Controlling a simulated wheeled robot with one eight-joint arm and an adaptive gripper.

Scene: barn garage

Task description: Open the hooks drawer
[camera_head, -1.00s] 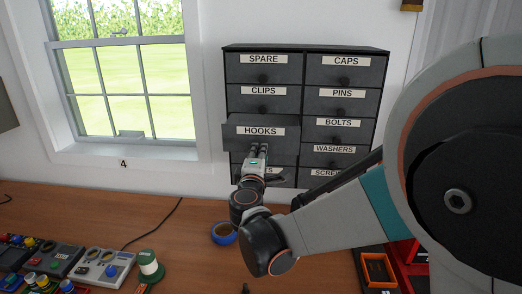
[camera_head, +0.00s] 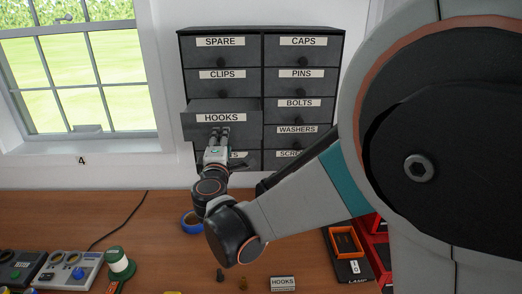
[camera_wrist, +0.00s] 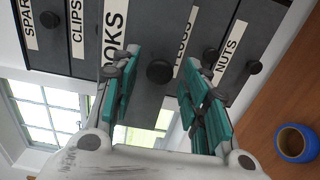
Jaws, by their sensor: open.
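The hooks drawer (camera_head: 194,120) juts out from the left column of the dark cabinet, past the fronts around it. Its HOOKS label faces me. My gripper (camera_head: 220,133) is at the lower part of this drawer's front, with its fingers pointing at it. In the wrist view the two green-padded fingers are open. The round black knob (camera_wrist: 160,71) of the hooks drawer shows between the fingertips, with a gap on each side. I see no contact with the knob.
The cabinet (camera_head: 262,32) stands against the wall, its other drawers shut. A window (camera_head: 80,75) is to the left.

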